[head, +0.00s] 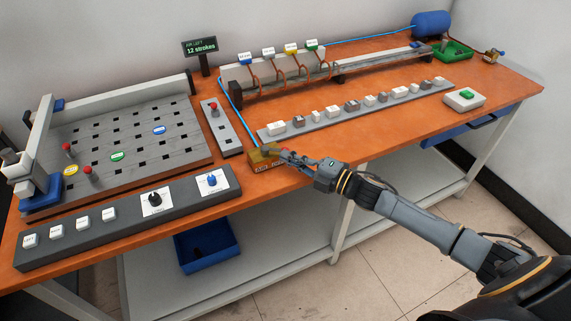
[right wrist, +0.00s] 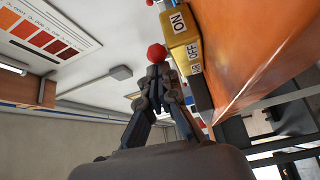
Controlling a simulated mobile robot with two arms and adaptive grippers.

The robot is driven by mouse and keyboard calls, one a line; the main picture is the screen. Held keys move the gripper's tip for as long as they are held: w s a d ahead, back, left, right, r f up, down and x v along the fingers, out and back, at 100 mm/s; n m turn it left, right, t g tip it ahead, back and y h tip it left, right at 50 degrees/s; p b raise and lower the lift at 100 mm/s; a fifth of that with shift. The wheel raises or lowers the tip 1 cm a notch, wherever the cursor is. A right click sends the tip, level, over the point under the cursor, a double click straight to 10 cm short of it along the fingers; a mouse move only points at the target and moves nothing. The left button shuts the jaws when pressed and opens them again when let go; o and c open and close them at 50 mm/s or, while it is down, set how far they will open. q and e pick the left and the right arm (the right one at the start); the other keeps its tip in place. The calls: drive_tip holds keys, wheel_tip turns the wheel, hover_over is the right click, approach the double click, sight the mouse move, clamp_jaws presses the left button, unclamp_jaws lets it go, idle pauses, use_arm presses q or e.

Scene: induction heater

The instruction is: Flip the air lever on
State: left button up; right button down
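The air lever's yellow block (head: 264,157) sits at the table's front edge in the head view. In the right wrist view the block (right wrist: 180,25) carries ON and OFF labels. The lever's red ball knob (right wrist: 156,53) stands beside the ON half, just past my fingertips. My right gripper (head: 285,154) reaches the block from the right. In the right wrist view its fingers (right wrist: 158,76) come together with no clear gap. I cannot tell whether they touch the knob; the lever's stem is hidden. My left gripper is not in view.
A control panel (head: 130,217) with buttons and dials lies left of the block. A grey strip with several small blocks (head: 352,106) lies behind my right gripper. A blue hose (head: 232,112) runs to the block. A display (head: 199,48) reads "12 strokes". A blue tank (head: 432,24) is far right.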

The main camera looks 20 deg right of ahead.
drive_tip(key=shift+w+d+b, duration=0.3)
drive_tip(key=shift+w+d, duration=0.25)
drive_tip(key=shift+d, duration=0.15)
drive_tip(key=shift+w, duration=0.1)
idle(0.4)
